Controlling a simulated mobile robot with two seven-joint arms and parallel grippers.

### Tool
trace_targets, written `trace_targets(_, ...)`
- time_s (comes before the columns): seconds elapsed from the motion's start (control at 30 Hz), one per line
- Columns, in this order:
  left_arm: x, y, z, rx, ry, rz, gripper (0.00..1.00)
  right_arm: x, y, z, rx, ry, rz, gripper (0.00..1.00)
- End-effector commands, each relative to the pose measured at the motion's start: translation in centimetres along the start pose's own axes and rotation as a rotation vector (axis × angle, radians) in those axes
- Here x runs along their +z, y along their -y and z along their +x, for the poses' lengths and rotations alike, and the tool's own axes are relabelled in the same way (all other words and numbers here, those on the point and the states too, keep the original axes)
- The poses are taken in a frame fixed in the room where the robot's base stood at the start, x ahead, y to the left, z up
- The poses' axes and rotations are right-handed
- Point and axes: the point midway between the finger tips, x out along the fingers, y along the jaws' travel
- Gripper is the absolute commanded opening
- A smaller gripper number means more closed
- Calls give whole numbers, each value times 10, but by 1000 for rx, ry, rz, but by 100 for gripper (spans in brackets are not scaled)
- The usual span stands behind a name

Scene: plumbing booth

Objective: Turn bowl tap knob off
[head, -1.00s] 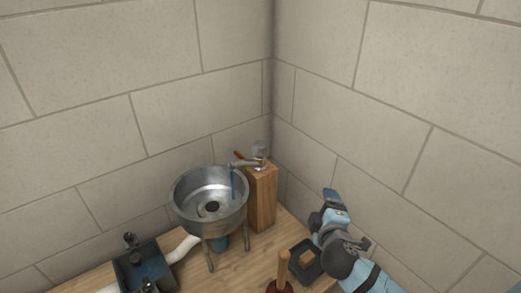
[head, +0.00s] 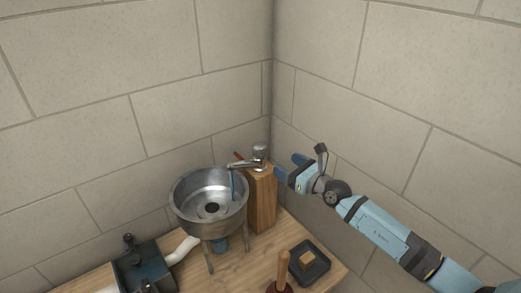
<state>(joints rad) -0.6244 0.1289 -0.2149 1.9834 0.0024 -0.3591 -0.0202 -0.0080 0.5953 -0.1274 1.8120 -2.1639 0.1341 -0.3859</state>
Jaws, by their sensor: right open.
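The metal bowl (head: 190,212) stands on legs at the back of the wooden bench. The tap (head: 245,165) sits on a wooden block (head: 263,203) just right of the bowl, with its spout reaching over the bowl and a blue stream below the spout. A silvery knob (head: 260,150) is on top of the tap, and a small red handle (head: 239,156) shows behind it. My right gripper (head: 288,167) is open and empty, just right of the tap and block, with its fingers pointing left towards them. My left gripper is not in view.
A plunger (head: 283,272) with a wooden handle stands at the front of the bench (head: 232,267). A dark square tray (head: 318,270) lies right of it. A dark box-like fitting (head: 143,270) and a white pipe (head: 183,250) are at left. Stone walls meet behind the tap.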

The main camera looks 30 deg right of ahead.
Motion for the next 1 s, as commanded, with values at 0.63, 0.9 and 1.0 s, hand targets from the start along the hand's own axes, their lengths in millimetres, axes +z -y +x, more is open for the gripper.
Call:
trace_targets(0.63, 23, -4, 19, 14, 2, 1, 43, 0, 0, 113, 0, 4, 4, 76)
trace_targets(0.9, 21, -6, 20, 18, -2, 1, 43, 1, 0, 119, 0, 3, 4, 76)
trace_targets(1.0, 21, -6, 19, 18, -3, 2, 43, 1, -1, 119, 0, 3, 4, 76)
